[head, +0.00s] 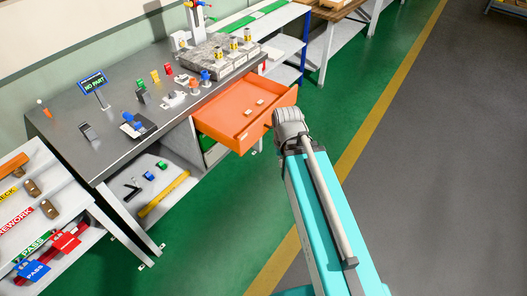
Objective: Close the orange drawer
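The orange drawer (232,125) is pulled out from under the grey workbench (105,132). Its inside shows, with a few small light blocks lying in it. My arm reaches up from the bottom of the head view, and its grey end part is beside the drawer's right front corner. I cannot tell whether it touches the drawer. My gripper's fingers are hidden, so whether they are open or shut does not show.
Small parts, a sign (93,82) and a grey block with fixtures (215,57) stand on the bench.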

